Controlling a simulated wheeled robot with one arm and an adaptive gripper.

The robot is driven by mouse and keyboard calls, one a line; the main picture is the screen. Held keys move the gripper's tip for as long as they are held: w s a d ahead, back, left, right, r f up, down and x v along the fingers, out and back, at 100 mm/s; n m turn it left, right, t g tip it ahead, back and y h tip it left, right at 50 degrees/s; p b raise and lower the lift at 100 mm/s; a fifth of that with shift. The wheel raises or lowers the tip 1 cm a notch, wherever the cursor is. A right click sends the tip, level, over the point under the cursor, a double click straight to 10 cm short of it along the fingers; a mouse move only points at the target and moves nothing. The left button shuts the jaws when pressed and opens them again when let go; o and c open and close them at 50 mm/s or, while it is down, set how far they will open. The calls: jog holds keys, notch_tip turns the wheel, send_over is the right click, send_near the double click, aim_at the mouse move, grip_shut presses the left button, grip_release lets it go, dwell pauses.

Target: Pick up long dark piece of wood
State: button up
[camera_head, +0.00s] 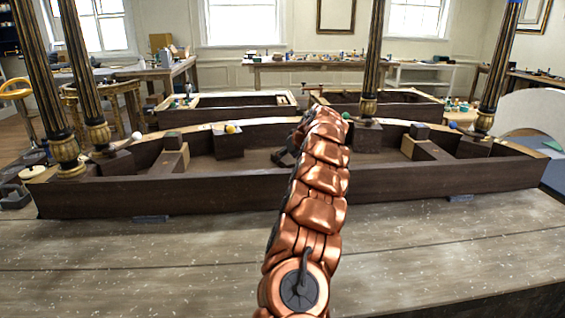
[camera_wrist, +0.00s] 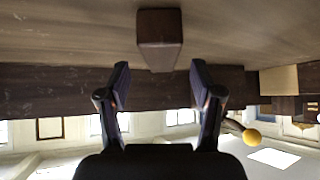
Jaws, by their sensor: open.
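My gripper (camera_wrist: 160,66) is open in the wrist view, its two dark fingers apart with nothing between them that I can see held. A dark brown piece of wood (camera_wrist: 160,40) shows almost end-on just beyond the fingertips, centred between them. Its length is foreshortened, and I cannot tell how far it runs.
The dark wooden console frame (camera_head: 130,198) lies on a pale plank table (camera_head: 400,255). Black and gilt columns (camera_head: 43,75) rise from it. Blocks inside include one with a pale face (camera_head: 170,160). A yellow ball (camera_head: 231,128) sits at the back edge. The table front is clear.

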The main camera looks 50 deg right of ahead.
aim_at(283, 159)
jog(key=shift+p+x, duration=0.4)
jog(key=shift+x, duration=1.55)
grip_shut()
jog(key=shift+r, duration=0.1)
notch_tip(283, 159, up, 7)
jog(key=shift+d+f, duration=0.1)
jog(key=shift+f, duration=0.05)
jog(key=shift+r+p, duration=0.7)
jog(key=shift+r, duration=0.85)
